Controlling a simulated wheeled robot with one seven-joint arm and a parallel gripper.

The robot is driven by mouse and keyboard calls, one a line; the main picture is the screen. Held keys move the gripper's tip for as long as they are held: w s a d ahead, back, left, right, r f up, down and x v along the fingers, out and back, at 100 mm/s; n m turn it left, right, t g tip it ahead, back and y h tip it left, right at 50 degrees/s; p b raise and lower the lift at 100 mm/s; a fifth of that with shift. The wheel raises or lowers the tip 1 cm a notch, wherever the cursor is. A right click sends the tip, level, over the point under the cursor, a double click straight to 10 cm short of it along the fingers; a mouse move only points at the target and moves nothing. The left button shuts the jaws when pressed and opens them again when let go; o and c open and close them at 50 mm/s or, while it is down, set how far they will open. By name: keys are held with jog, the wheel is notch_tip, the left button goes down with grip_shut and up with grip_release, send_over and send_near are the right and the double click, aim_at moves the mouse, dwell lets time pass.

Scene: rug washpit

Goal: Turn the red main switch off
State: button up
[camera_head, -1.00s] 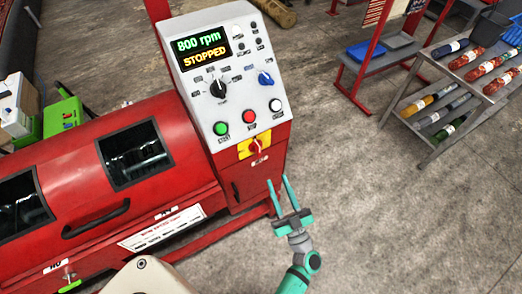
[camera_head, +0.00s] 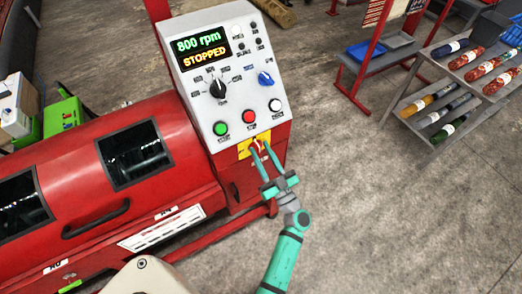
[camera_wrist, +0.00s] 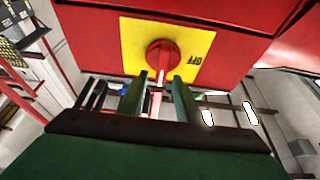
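The red main switch (camera_wrist: 162,57) is a round red knob on a yellow plate (camera_wrist: 130,35) on the red machine's front. In the wrist view the word OFF shows on the plate to the right of the knob, upside down. My gripper (camera_wrist: 160,77) is open, with its two green fingertips on either side of the knob's lower part in the picture. I cannot tell whether they touch it. In the head view my gripper (camera_head: 265,147) reaches up to the yellow plate (camera_head: 243,151) and its fingers partly hide the switch.
Above the plate is the control panel (camera_head: 228,90) with green, red and white buttons, knobs and a display reading 800 rpm STOPPED. The red drum machine (camera_head: 180,150) extends left. The floor between is clear.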

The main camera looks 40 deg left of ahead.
jog(key=shift+w+a+r, duration=0.15)
jog(key=shift+a+r, duration=0.05)
jog(key=shift+a, duration=0.15)
jog(key=shift+c, duration=0.3)
grip_shut()
jog(key=shift+f, duration=0.1)
